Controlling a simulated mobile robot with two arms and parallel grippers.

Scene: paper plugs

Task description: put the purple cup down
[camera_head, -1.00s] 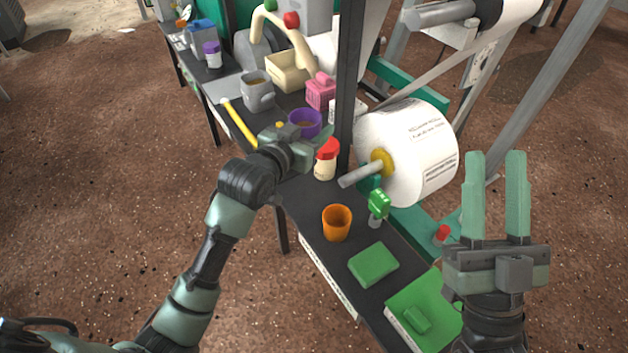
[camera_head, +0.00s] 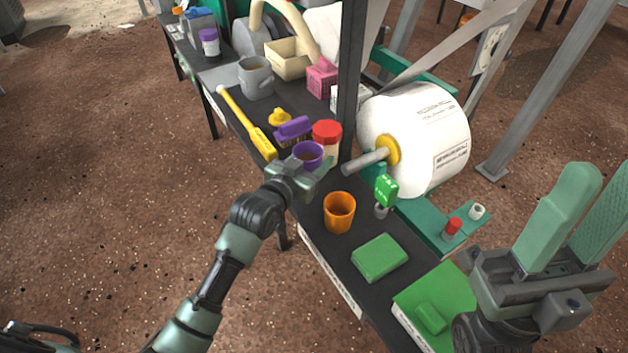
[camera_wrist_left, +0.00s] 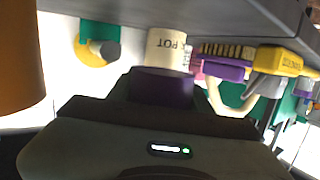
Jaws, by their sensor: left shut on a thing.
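The purple cup (camera_head: 307,153) is held by my left gripper (camera_head: 312,166), which is shut on it over the dark table, just in front of the red-lidded jar. In the left wrist view the dark purple cup (camera_wrist_left: 162,88) sits between the fingers. I cannot tell whether its base touches the table. My right gripper (camera_head: 585,215) is open and empty at the right, with its two green fingers spread apart.
The red-lidded jar (camera_head: 327,137), purple brush (camera_head: 294,129) and yellow-handled tool (camera_head: 247,122) lie close around the cup. An orange cup (camera_head: 339,212) and green block (camera_head: 379,257) stand nearer. A dark post (camera_head: 349,80) and paper roll (camera_head: 415,140) rise beside the table.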

